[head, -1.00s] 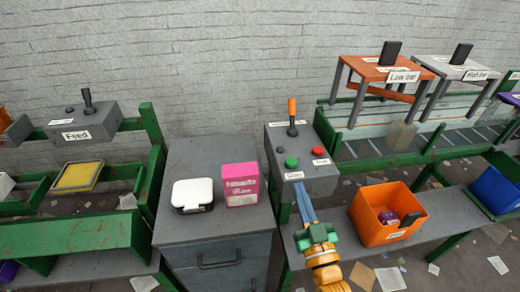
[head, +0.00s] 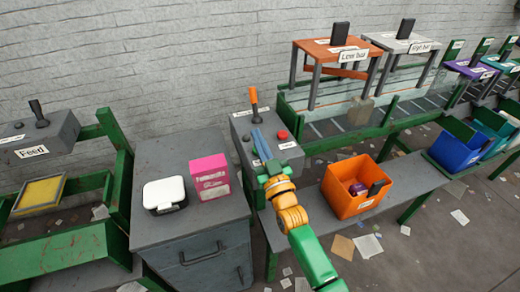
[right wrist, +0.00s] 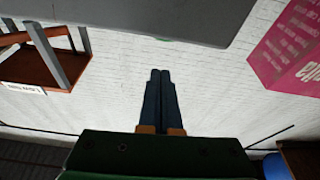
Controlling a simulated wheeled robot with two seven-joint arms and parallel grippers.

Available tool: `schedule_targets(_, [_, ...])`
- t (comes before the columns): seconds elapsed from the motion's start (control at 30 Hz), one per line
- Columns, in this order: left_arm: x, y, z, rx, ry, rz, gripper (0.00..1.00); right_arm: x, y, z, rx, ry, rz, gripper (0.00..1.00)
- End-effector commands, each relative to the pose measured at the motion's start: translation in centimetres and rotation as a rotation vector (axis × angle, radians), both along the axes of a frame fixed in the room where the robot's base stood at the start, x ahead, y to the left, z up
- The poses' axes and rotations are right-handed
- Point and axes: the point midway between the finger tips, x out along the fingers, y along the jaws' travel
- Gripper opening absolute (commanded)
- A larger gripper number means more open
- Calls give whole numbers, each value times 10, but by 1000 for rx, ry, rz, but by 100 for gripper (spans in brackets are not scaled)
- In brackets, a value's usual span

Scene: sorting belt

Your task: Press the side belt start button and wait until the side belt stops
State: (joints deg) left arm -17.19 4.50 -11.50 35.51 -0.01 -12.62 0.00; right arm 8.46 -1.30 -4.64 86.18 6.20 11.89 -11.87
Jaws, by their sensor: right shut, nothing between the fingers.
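The side belt control box (head: 290,152) is grey, with an orange-topped lever (head: 254,104) and a red button (head: 283,135). The green button seen earlier is hidden behind my right gripper (head: 257,134) in the head view. In the right wrist view, a green sliver (right wrist: 162,39) shows at the edge of the grey box (right wrist: 110,22), beyond my fingertips with a gap in the picture. My right gripper's blue fingers (right wrist: 160,72) are shut together and empty. Whether they touch the button cannot be told from the head view. My left gripper is out of view.
A grey cabinet (head: 190,235) left of the control box bears a white box (head: 165,193) and a pink box (head: 209,177). An orange bin (head: 345,203) stands to the right. The belt with the Low bar stand (head: 329,48) lies behind it.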

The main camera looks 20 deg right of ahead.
Motion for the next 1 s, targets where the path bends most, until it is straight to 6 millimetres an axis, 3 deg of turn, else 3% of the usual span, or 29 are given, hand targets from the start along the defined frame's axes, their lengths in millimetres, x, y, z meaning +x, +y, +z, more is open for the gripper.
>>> schedule_targets(0.03, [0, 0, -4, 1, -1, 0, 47, -2, -1, -17, -2, 12, 1, 0])
schedule_targets(0.2, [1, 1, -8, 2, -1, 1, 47, -4, -3, -36, -3, 9, 0, 0])
schedule_targets(0.63, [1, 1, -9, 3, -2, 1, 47, -4, -3, -42, -1, 7, 0, 0])
schedule_targets(0.8, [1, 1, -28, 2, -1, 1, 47, -5, -4, -64, -1, 9, 0, 0])
schedule_targets(1.0, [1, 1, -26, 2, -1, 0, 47, -5, -4, -66, -3, 20, 1, 0])
